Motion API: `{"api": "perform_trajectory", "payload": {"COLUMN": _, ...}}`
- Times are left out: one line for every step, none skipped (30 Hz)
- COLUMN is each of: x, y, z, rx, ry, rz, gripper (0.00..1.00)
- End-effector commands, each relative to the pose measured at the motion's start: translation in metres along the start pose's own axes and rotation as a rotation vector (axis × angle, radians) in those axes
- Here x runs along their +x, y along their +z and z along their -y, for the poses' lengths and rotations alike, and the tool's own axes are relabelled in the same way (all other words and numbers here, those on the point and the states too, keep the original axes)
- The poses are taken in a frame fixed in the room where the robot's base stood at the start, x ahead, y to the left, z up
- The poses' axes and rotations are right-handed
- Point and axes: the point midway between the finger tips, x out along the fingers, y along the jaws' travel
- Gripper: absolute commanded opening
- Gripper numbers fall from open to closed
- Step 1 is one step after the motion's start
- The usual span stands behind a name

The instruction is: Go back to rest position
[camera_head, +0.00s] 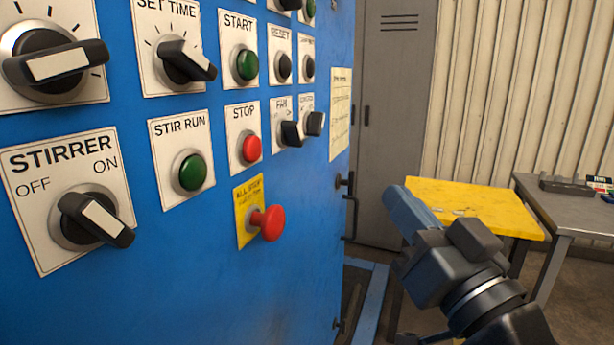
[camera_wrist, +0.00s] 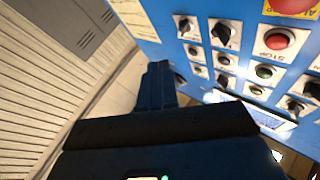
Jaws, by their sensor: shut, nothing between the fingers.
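My gripper (camera_head: 408,212) is in the lower right of the head view, in front of the yellow table and to the right of the blue control panel (camera_head: 290,300). Its fingers are shut together with nothing between them. In the wrist view my gripper (camera_wrist: 158,72) points toward the panel's edge, with the panel's knobs and buttons to its right. It appears apart from the panel, touching nothing.
The panel carries a stirrer knob (camera_head: 95,218), a green stir run button (camera_head: 190,171) and a protruding red stop button (camera_head: 268,222). A yellow table (camera_head: 490,205) and a grey table (camera_head: 560,213) stand at right. A grey locker (camera_head: 395,110) stands behind.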

Motion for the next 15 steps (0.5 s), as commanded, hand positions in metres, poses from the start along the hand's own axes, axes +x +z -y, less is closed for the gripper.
{"api": "perform_trajectory", "payload": {"x": -0.018, "y": 0.018, "z": -0.010, "rx": -0.009, "ry": 0.031, "rz": 0.028, "gripper": 0.00}}
{"api": "perform_trajectory", "payload": {"x": -0.028, "y": 0.026, "z": -0.015, "rx": -0.014, "ry": 0.048, "rz": 0.040, "gripper": 0.00}}
{"api": "perform_trajectory", "payload": {"x": -0.042, "y": 0.036, "z": -0.021, "rx": -0.023, "ry": 0.069, "rz": 0.054, "gripper": 0.00}}
{"api": "perform_trajectory", "payload": {"x": -0.052, "y": 0.044, "z": -0.025, "rx": -0.029, "ry": 0.085, "rz": 0.067, "gripper": 0.00}}
{"api": "perform_trajectory", "payload": {"x": -0.062, "y": 0.051, "z": -0.029, "rx": -0.035, "ry": 0.100, "rz": 0.079, "gripper": 0.00}}
{"api": "perform_trajectory", "payload": {"x": -0.077, "y": 0.060, "z": -0.034, "rx": -0.044, "ry": 0.121, "rz": 0.095, "gripper": 0.00}}
{"api": "perform_trajectory", "payload": {"x": -0.088, "y": 0.067, "z": -0.037, "rx": -0.051, "ry": 0.135, "rz": 0.107, "gripper": 0.00}}
{"api": "perform_trajectory", "payload": {"x": -0.099, "y": 0.073, "z": -0.040, "rx": -0.057, "ry": 0.149, "rz": 0.118, "gripper": 0.00}}
{"api": "perform_trajectory", "payload": {"x": -0.114, "y": 0.081, "z": -0.043, "rx": -0.067, "ry": 0.167, "rz": 0.135, "gripper": 0.00}}
{"api": "perform_trajectory", "payload": {"x": -0.125, "y": 0.086, "z": -0.046, "rx": -0.073, "ry": 0.181, "rz": 0.147, "gripper": 0.00}}
{"api": "perform_trajectory", "payload": {"x": -0.137, "y": 0.092, "z": -0.048, "rx": -0.080, "ry": 0.194, "rz": 0.160, "gripper": 0.00}}
{"api": "perform_trajectory", "payload": {"x": -0.152, "y": 0.098, "z": -0.051, "rx": -0.090, "ry": 0.212, "rz": 0.176, "gripper": 0.00}}
{"api": "perform_trajectory", "payload": {"x": -0.164, "y": 0.102, "z": -0.052, "rx": -0.097, "ry": 0.224, "rz": 0.188, "gripper": 0.00}}
{"api": "perform_trajectory", "payload": {"x": -0.175, "y": 0.107, "z": -0.054, "rx": -0.104, "ry": 0.236, "rz": 0.202, "gripper": 0.00}}
{"api": "perform_trajectory", "payload": {"x": -0.191, "y": 0.112, "z": -0.055, "rx": -0.114, "ry": 0.252, "rz": 0.218, "gripper": 0.00}}
